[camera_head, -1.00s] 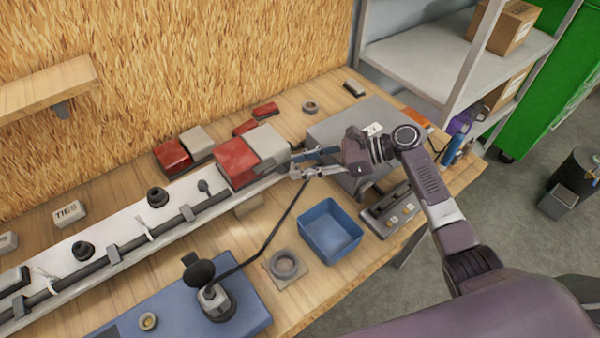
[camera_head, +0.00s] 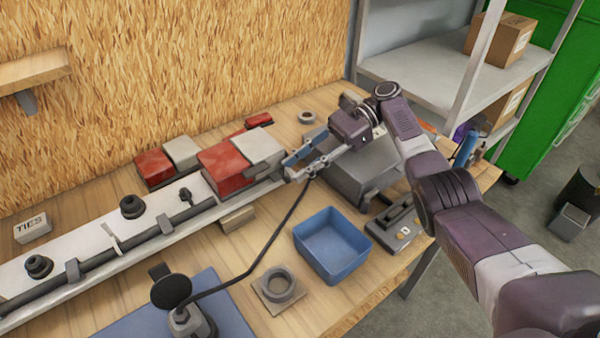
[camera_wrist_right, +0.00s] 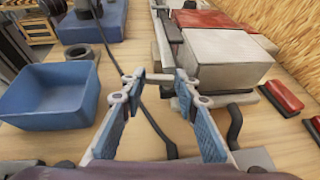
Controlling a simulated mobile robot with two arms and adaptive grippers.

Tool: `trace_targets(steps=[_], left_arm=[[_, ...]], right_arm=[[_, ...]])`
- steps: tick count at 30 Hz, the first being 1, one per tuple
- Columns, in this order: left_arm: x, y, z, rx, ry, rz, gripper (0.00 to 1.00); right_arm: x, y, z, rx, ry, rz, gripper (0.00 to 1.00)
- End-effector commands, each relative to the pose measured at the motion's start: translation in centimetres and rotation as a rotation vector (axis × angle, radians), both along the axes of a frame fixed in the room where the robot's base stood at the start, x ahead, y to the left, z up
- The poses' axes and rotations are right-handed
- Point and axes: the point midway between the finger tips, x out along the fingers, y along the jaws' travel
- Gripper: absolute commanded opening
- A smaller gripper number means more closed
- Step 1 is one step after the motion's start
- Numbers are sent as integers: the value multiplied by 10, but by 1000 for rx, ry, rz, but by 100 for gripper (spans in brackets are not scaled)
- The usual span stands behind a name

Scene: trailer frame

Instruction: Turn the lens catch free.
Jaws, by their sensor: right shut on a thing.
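The red and pale grey lamp (camera_head: 225,170) sits at the right end of the long grey trailer rail (camera_head: 95,250). It also shows in the wrist view (camera_wrist_right: 225,58). My right gripper (camera_head: 287,174) reaches in from the right to the lamp's right end. In the wrist view its blue-padded fingers (camera_wrist_right: 156,78) flank a thin grey piece (camera_wrist_right: 150,78) beside the lamp, which looks like the lens catch. The gripper is shut on it. The catch is small and largely hidden by the fingers, so its angle cannot be told. My left gripper is not in view.
A blue bin (camera_head: 332,245), a grey ring on a plate (camera_head: 278,286) and a black gooseneck (camera_head: 240,272) stand in front of the rail. A grey box (camera_head: 358,165) lies under my right arm. Red and grey blocks (camera_head: 168,163) sit behind the rail.

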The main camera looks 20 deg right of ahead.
Motion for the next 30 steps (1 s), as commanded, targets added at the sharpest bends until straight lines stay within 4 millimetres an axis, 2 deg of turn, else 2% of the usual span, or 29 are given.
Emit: trace_targets(steps=[4,18,19,21,24,30], left_arm=[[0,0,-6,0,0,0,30],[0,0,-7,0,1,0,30],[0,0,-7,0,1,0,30],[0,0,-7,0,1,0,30],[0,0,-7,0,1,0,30],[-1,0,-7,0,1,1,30]], right_arm=[[1,0,-2,-3,0,18,4],[0,0,-2,-4,3,25,4],[0,0,-2,-4,3,25,31],[0,0,-2,-4,3,25,38],[0,0,-2,-3,2,25,46],[1,0,-1,-2,0,23,46]])
